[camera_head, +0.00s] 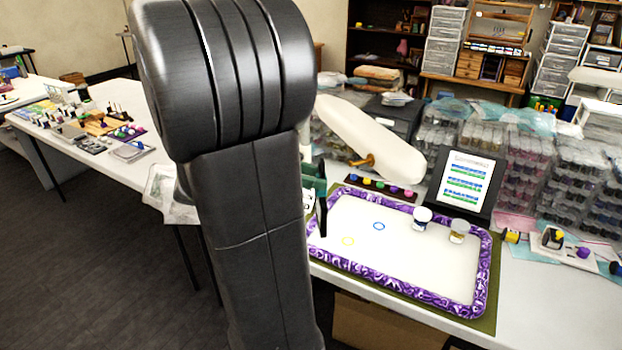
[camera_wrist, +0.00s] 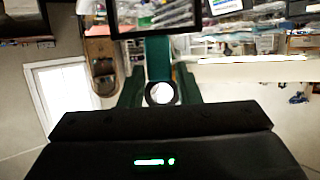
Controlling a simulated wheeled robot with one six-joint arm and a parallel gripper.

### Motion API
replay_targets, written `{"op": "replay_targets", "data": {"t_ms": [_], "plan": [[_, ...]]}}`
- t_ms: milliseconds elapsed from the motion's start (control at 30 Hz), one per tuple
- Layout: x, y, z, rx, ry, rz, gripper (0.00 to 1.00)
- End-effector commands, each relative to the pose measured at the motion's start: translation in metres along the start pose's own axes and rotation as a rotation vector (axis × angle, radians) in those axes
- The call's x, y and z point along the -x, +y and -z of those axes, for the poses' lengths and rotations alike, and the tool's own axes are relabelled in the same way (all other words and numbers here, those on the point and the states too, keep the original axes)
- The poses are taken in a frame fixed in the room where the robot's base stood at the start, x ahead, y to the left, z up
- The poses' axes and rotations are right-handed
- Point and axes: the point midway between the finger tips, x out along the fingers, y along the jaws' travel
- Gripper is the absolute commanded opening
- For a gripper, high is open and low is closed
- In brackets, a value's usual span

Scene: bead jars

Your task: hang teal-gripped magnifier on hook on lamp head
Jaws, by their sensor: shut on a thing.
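The white, elongated lamp head (camera_head: 372,138) hangs over the worktable in the head view. A brass hook (camera_head: 362,162) sticks out from its lower left side, with nothing on it. My gripper (camera_head: 314,178) is left of the hook, partly hidden by my arm. In the wrist view its green fingers (camera_wrist: 159,88) are shut on the teal-gripped magnifier (camera_wrist: 158,60). A black frame shows at the magnifier's far end, and a ring with a bright middle sits near the fingers. In the head view a thin dark part of the magnifier (camera_head: 322,215) hangs below the gripper, apart from the lamp.
A purple-rimmed tray (camera_head: 400,296) lies on the worktable below, with two small jars (camera_head: 422,217) near its back right. A tablet display (camera_head: 464,180) stands behind it. Stacked bead containers (camera_head: 518,160) fill the table's right and back. Another table (camera_head: 80,125) stands left.

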Motion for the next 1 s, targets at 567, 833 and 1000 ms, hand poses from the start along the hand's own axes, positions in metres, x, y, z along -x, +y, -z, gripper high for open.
{"op": "replay_targets", "data": {"t_ms": [567, 833, 1000], "plan": [[-0.02, -0.006, 0.005, -0.004, -0.001, 0.0, 0.08], [-0.03, -0.008, 0.007, -0.003, -0.001, 0.0, 0.08], [-0.037, -0.01, 0.009, -0.004, -0.001, 0.0, 0.08]]}}
